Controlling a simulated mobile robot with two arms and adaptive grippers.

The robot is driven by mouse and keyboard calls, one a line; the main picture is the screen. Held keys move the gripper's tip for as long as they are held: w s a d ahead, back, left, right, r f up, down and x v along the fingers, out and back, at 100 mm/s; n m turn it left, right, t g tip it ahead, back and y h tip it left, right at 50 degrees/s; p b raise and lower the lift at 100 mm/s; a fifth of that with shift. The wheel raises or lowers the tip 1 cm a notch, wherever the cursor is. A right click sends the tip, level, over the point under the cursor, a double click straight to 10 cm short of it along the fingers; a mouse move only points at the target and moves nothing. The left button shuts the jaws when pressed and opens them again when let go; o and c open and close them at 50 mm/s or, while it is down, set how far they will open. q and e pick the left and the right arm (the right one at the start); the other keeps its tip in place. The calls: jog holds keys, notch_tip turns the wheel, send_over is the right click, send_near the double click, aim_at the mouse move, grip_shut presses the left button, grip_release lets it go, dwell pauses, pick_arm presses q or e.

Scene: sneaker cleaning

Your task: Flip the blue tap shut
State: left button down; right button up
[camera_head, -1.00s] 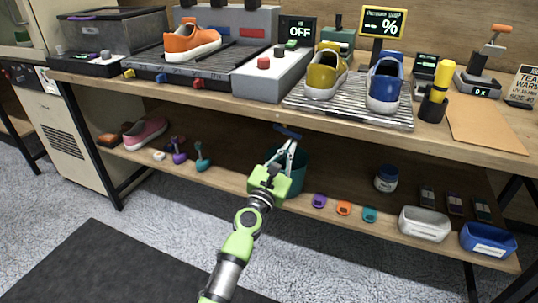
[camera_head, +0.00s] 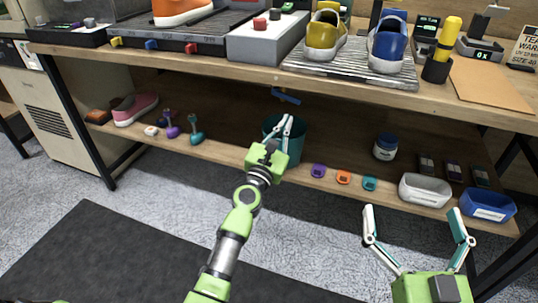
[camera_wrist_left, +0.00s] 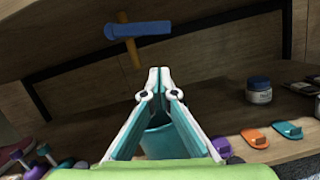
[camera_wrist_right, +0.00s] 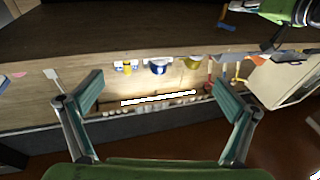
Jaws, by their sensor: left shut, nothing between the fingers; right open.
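The blue tap (camera_head: 286,97) hangs under the workbench top, above a teal bucket (camera_head: 297,150). In the left wrist view its blue lever (camera_wrist_left: 139,30) lies crosswise over a brass-coloured pipe (camera_wrist_left: 131,62). My left gripper (camera_head: 287,118) is shut and empty, just below the tap and in front of the bucket's mouth. In the left wrist view its closed tips (camera_wrist_left: 159,71) are below and right of the lever, apart from it. My right gripper (camera_head: 411,210) is open and empty, low in front of the shelf at the right.
The workbench top (camera_head: 210,63) lies just above the tap. On the lower shelf are small coloured tags (camera_head: 343,177), a jar (camera_head: 386,147), a white bin (camera_head: 425,190) and a blue bin (camera_head: 487,206). Brushes (camera_head: 194,132) and a pink shoe (camera_head: 134,109) stand at left.

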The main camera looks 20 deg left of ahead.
pick_arm(q)
jog(key=v, duration=1)
pick_arm(e)
jog(key=shift+s+r+t, duration=0.15)
jog(key=shift+r+t, duration=0.25)
jog(key=shift+r, duration=0.3)
pick_arm(q)
jog(key=shift+r, duration=0.1)
